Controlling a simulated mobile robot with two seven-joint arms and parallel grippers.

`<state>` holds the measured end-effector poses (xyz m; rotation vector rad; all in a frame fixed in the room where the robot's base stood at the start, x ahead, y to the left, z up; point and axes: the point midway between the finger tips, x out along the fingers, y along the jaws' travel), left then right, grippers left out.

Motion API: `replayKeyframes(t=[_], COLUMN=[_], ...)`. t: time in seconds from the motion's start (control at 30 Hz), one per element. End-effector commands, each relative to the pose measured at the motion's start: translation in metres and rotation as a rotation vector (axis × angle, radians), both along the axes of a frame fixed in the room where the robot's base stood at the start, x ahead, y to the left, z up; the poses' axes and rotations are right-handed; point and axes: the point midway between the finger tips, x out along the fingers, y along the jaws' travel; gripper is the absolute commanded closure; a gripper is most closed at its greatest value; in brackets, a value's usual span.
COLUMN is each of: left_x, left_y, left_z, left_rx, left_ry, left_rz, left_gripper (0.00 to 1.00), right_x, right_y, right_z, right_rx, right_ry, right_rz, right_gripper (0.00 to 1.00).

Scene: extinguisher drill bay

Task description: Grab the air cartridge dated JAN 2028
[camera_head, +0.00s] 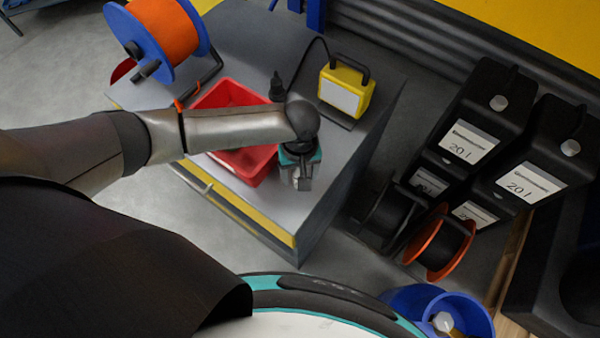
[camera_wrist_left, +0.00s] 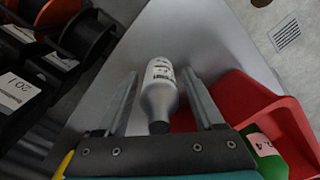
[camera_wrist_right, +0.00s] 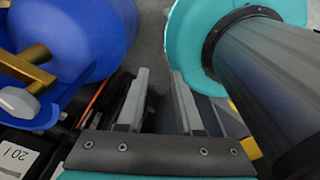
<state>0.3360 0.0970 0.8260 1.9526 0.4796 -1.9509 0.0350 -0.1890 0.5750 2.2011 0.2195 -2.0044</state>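A pale grey cartridge (camera_wrist_left: 158,88) with a dark end and small dark print shows in the left wrist view, on the grey tabletop beside the red bin (camera_wrist_left: 238,98). I cannot read a date on it. My left gripper (camera_wrist_left: 160,74) is open, with one finger on each side of the cartridge and visible gaps. In the head view my left gripper (camera_head: 298,180) points down over the bench and hides the cartridge. A green cartridge (camera_wrist_left: 265,150) with a white label lies in the red bin. My right gripper (camera_wrist_right: 160,74) is open and empty, away from the bench.
The red bin (camera_head: 248,165) stands on the bench (camera_head: 340,165) beside a yellow lamp (camera_head: 346,88) and an orange cable reel (camera_head: 160,30). Black 20 l canisters (camera_head: 485,105) stand at right. A blue bucket (camera_wrist_right: 75,35) is near my right gripper.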

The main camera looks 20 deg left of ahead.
Motion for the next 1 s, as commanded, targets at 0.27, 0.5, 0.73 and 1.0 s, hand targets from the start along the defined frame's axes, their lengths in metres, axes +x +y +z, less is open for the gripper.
replayKeyframes(t=[0.27,0.5,0.73,1.0], left_x=[0.0001,0.0,0.0,0.0003], left_y=[0.0,0.0001,0.0002,0.0001], left_z=[0.0003,0.0002,0.0002,0.0005], left_rx=[0.0,0.0,0.0,0.0], left_ry=[0.0,0.0,0.0,0.0], left_rz=[0.0,0.0,0.0,0.001], left_gripper=[0.63,0.9,1.0,1.0], right_x=[-0.0003,-0.0005,-0.0007,-0.0009], right_y=[-0.0002,-0.0002,-0.0001,-0.0001], right_z=[0.0,0.0,-0.0001,0.0], right_rx=[0.0,0.0,0.0,0.0], right_ry=[0.001,0.001,0.001,0.001], right_rz=[0.0,0.001,0.001,0.001], right_gripper=[0.65,0.65,0.65,0.65])
